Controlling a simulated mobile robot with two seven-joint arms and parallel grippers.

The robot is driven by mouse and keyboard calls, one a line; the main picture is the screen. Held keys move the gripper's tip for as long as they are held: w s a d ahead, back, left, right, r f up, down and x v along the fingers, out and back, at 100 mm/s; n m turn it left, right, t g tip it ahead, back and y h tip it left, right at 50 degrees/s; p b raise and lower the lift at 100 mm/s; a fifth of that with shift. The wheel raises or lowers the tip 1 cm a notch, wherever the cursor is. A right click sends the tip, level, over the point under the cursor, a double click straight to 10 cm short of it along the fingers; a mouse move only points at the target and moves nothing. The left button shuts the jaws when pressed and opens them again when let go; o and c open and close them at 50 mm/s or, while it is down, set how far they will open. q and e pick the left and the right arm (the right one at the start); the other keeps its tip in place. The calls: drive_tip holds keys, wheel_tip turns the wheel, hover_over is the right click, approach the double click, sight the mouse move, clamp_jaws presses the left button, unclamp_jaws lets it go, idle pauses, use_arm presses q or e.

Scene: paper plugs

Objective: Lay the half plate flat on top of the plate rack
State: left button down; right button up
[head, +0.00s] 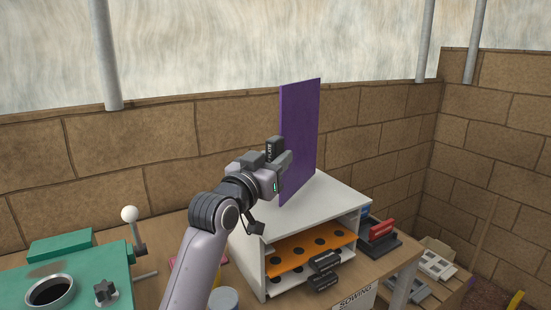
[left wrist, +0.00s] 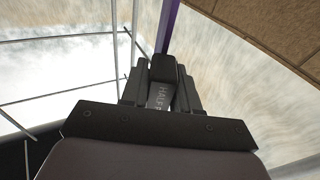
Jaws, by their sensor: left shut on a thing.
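The half plate is a flat purple panel (head: 301,140), held upright on edge above the rack in the head view. Its dark grip block (head: 273,149) carries white lettering. In the left wrist view the purple edge of the half plate (left wrist: 170,25) rises beyond the block (left wrist: 162,80), which reads "HALF". My left gripper (head: 282,168) is shut on this block. The plate rack (head: 335,201) is a white open-fronted cabinet below; its top looks bare. I cannot tell whether the plate's lower edge touches it. My right gripper is not in view.
An orange plate with dark holes (head: 291,259) sits inside the rack, with dark grips (head: 324,262) at the front. A green machine (head: 85,272) with a white-knobbed lever (head: 129,214) stands left. A dark holder with a red block (head: 381,229) stands right. A brick wall (head: 375,130) is behind.

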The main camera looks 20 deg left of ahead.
use_arm(q)
drive_tip(key=shift+f, duration=0.5)
idle(0.3)
drive_tip(key=c, duration=0.8)
unclamp_jaws()
drive_tip(key=shift+o, duration=0.2)
drive_tip(key=s+a+b, duration=0.1)
drive_tip(key=s, duration=0.6)
drive_tip(key=shift+f, duration=0.4)
drive_tip(key=shift+s, duration=0.15)
